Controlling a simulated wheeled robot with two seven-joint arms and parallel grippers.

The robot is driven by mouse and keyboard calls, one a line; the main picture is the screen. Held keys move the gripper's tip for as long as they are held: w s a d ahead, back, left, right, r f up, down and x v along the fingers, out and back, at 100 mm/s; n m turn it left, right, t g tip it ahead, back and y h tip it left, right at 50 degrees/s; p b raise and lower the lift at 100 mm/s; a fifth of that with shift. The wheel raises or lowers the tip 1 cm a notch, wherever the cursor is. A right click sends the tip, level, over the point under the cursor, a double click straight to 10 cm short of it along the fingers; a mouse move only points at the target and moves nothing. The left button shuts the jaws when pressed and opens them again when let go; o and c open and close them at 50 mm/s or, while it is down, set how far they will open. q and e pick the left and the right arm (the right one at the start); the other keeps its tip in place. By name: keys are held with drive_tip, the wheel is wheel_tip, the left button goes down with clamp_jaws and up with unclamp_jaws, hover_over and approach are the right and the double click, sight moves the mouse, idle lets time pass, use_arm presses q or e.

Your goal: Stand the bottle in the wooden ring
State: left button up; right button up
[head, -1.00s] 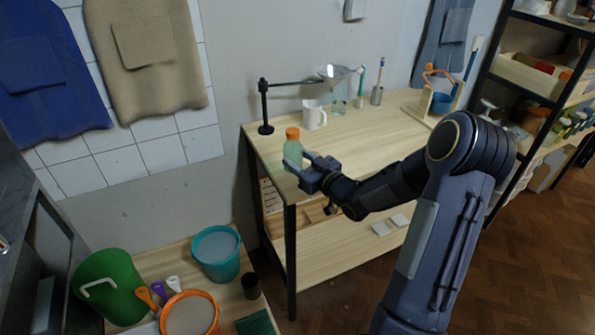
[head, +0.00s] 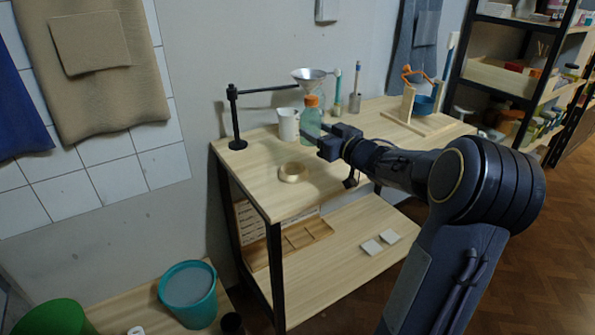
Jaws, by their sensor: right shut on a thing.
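The bottle (head: 312,123) is pale green with an orange cap and looks upright. My right gripper (head: 320,137) is shut on it from the right, above the back part of the table. I cannot tell whether its base touches the tabletop. The wooden ring (head: 292,172) is a pale, low ring lying on the tabletop, nearer the front edge, below and left of the bottle in the picture. The bottle is apart from the ring. My left gripper is not in view.
A white mug (head: 288,125) stands just left of the bottle. A brush holder (head: 355,102) and a wooden frame (head: 407,105) stand to the right. The tabletop (head: 245,178) left of the ring is clear.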

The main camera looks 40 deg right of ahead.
drive_tip(key=a+f, duration=0.1)
drive_tip(key=w+a+f+b, duration=0.1)
drive_tip(key=f, duration=0.1)
drive_tip(key=a+f, duration=0.2)
drive_tip(key=shift+w+f+b, duration=0.2)
drive_tip(key=shift+w+b, duration=0.15)
drive_tip(key=shift+b, duration=0.05)
drive_tip(key=f, duration=0.2)
drive_tip(key=f+b, duration=0.1)
drive_tip(key=shift+w+a+f, duration=0.1)
drive_tip(key=shift+a+f, duration=0.05)
drive_tip(key=shift+a, duration=0.15)
drive_tip(key=shift+f, duration=0.2)
drive_tip(key=o, duration=1)
drive_tip(key=shift+o, duration=0.2)
